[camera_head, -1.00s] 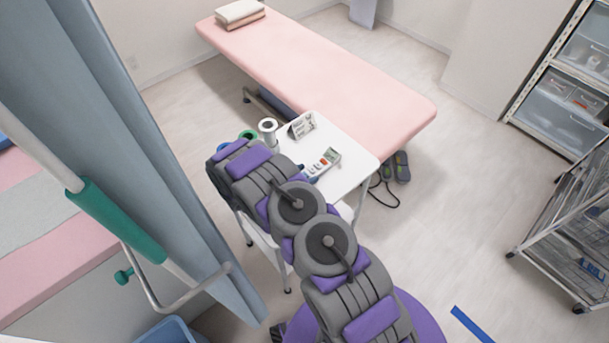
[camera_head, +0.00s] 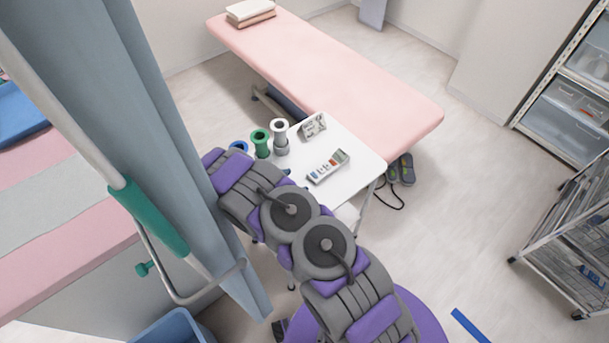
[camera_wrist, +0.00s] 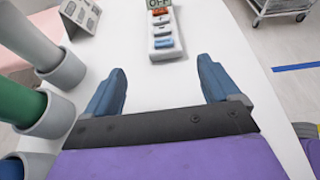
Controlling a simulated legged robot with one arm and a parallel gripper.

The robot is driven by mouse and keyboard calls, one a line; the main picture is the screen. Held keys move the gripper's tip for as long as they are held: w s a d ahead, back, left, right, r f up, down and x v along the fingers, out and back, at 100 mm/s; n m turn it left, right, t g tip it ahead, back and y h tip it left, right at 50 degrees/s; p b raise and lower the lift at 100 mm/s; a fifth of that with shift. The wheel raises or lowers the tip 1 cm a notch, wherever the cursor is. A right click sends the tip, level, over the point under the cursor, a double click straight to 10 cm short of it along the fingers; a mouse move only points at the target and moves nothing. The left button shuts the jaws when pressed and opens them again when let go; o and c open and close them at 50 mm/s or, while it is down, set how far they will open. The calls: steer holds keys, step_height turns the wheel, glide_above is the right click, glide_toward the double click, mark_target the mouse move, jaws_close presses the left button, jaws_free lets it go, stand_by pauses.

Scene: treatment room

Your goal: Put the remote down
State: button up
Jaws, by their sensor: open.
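The remote (camera_head: 328,166) is white with a small screen and several coloured buttons. It lies flat on the white table (camera_head: 358,178). In the wrist view the remote (camera_wrist: 163,32) is ahead of my gripper (camera_wrist: 160,85), between the lines of its fingers but beyond the tips. My gripper is open, with two blue fingers spread wide and nothing between them. In the head view my arm hides most of the gripper and the table's near left part.
Cups or holders in white (camera_head: 280,137), green (camera_head: 261,144) and blue stand along the table's left edge. A small printed card stand (camera_head: 313,126) is at the back. A pink treatment bed (camera_head: 330,70) is behind; a curtain (camera_head: 150,150) hangs left. A wire cart (camera_head: 575,240) stands right.

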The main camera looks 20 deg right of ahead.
steer(key=v, duration=0.3)
steer(key=shift+r+p, duration=0.1)
steer(key=shift+p, duration=0.2)
steer(key=shift+s+d, duration=0.1)
steer(key=shift+d, duration=0.05)
steer(key=shift+d+r, duration=0.2)
steer(key=shift+r, duration=0.15)
steer(key=s+d+r+m+g+y, duration=0.1)
steer(key=s+d+r+m+g, duration=0.2)
steer(key=r, duration=0.5)
steer(key=s+d+r+m+g+y, duration=0.1)
steer(key=s+d+r+m+g, duration=0.1)
steer(key=s+d+r+m, duration=0.45)
steer(key=s+d+r+m+g, duration=0.1)
steer(key=s+r+m+g, duration=0.15)
steer(key=r, duration=0.75)
steer(key=s+a+r+m+y, duration=0.3)
steer(key=s, duration=0.5)
steer(key=s+a+r+m+y, duration=0.3)
steer(key=s+a+y, duration=0.1)
steer(key=s, duration=0.5)
steer(key=s+a+r+m+t+y, duration=0.1)
steer(key=s+a+r+m+y, duration=0.2)
steer(key=s, duration=0.6)
steer(key=shift+a+r+m+y, duration=0.3)
steer(key=shift+r+m+y, duration=0.1)
steer(key=shift+r+m, duration=0.15)
steer(key=shift+s+d, duration=0.1)
